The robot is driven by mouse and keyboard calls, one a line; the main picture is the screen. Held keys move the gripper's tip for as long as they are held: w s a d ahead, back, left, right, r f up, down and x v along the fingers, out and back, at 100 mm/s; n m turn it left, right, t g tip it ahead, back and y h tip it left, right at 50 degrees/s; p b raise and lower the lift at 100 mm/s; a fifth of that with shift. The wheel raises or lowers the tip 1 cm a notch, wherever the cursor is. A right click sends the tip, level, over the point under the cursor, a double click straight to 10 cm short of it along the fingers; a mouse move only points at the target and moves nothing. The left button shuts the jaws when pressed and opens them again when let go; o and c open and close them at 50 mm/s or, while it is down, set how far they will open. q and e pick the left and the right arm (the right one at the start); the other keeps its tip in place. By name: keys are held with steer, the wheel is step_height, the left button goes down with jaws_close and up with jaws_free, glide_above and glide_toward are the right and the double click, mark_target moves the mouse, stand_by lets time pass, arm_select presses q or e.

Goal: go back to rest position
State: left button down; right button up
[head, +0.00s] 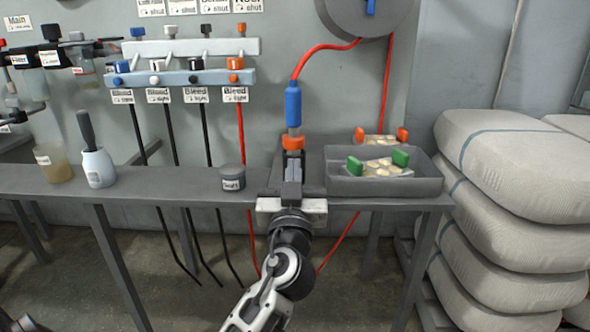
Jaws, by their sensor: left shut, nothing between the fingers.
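My left gripper (293,160) points away from me over the grey bench (160,183), near its right half. Its dark fingers are together with nothing between them. Directly beyond the fingertips in the picture is a blue tool (293,103) with an orange collar, upright on the end of a red hose (318,48). The fingertips overlap the tool's lower end in view, so I cannot tell whether they touch it. My right gripper is not in view.
A small grey pot (232,177) stands left. Further left are a white pot (97,168) with a dark handle and a beaker (53,163). Stacked sacks (510,165) fill the right side.

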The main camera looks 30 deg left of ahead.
arm_select(q)
steer(key=s+d+f+m+g+h, duration=0.1)
steer(key=s+d+f+m+h, duration=0.2)
steer(key=d+f+h, duration=0.3)
steer(key=s+d+f+m+g+h, duration=0.1)
steer(key=s+d+f+m+h, duration=0.25)
steer(key=f, duration=0.55)
steer(key=s+d+f+m+g+h, duration=0.1)
steer(key=s+d+f+g+h, duration=0.1)
steer(key=s+d+f+h, duration=0.3)
steer(key=s+d+f+m+g+h, duration=0.1)
steer(key=s+d+m+g+h, duration=0.2)
steer(key=s+d, duration=0.45)
steer(key=s+a+r+n+y+p, duration=0.1)
steer(key=a+r+p, duration=0.4)
steer(key=r+p, duration=0.8)
steer(key=n+y+p, duration=0.1)
steer(key=p, duration=0.8)
steer(key=shift+g, duration=0.4)
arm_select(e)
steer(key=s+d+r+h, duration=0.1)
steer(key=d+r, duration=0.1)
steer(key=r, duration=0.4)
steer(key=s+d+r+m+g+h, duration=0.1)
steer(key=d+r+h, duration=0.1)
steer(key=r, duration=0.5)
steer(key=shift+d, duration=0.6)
